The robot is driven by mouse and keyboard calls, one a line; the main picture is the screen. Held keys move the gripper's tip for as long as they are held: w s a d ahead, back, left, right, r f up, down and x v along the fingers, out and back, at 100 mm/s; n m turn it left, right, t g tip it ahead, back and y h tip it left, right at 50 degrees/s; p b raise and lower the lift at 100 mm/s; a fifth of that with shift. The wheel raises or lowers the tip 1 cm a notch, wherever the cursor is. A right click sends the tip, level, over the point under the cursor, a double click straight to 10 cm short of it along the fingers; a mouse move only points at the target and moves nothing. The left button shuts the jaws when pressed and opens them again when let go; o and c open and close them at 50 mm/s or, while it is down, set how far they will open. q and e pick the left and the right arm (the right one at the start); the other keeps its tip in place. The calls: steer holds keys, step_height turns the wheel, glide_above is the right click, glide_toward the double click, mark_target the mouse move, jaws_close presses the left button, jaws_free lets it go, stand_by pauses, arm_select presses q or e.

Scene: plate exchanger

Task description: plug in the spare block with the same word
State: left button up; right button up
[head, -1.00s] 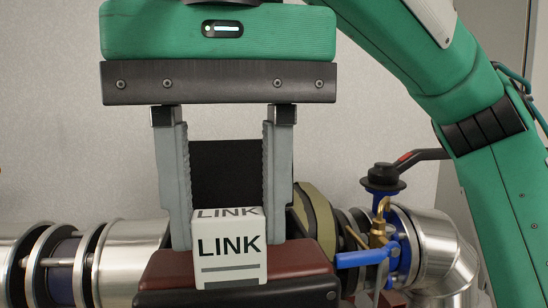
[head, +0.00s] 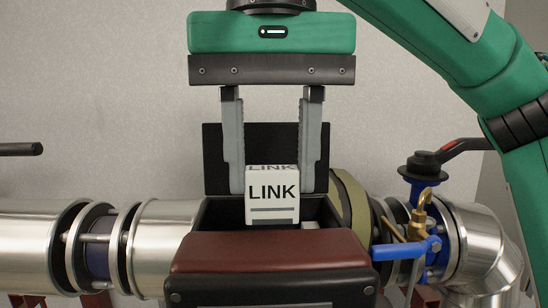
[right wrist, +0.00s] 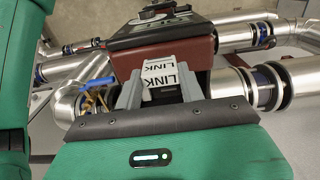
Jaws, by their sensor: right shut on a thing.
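A white block with the word LINK (head: 272,197) is between the fingers of my right gripper (head: 272,190). My right gripper is shut on it, fingers pointing down. The block is upright, its printed face toward the head camera. It is over or partly in the opening of a dark box with a red-brown front top (head: 268,252); I cannot tell whether it touches the box inside. The right wrist view also shows the LINK block (right wrist: 161,77) between the fingers. A sliver of something white (head: 311,225) shows inside the box, right of the block. My left gripper is out of view.
Silver pipes with flanges (head: 30,245) run left and right of the box. A blue valve with a blue lever (head: 405,248) and a black-and-red handle (head: 455,152) stand close on the right. A black raised panel (head: 215,160) is behind the fingers.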

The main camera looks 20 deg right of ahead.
steer(key=shift+w+d, duration=0.15)
steer(key=shift+w, duration=0.35)
steer(key=shift+w+d, duration=0.15)
steer(key=shift+w, duration=0.35)
steer(key=shift+w+d+f, duration=0.1)
steer(key=shift+w+d, duration=0.05)
steer(key=shift+w, duration=0.2)
steer(key=shift+w+d+f, duration=0.15)
steer(key=shift+w+d, duration=0.2)
steer(key=shift+w, duration=0.9)
steer(key=shift+w+d+f, duration=0.1)
steer(key=shift+w+d, duration=0.25)
steer(key=shift+w, duration=0.95)
steer(key=shift+w+d+f, duration=0.15)
steer(key=shift+w+d, duration=0.2)
steer(key=shift+w, duration=0.9)
steer(key=shift+s+f, duration=0.1)
steer(key=shift+f, duration=2.65)
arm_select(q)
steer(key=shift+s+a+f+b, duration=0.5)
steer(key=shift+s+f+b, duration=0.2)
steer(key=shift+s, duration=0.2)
arm_select(e)
steer(key=shift+f, duration=1.4)
steer(key=o, duration=1.1)
steer(key=shift+c, duration=0.2)
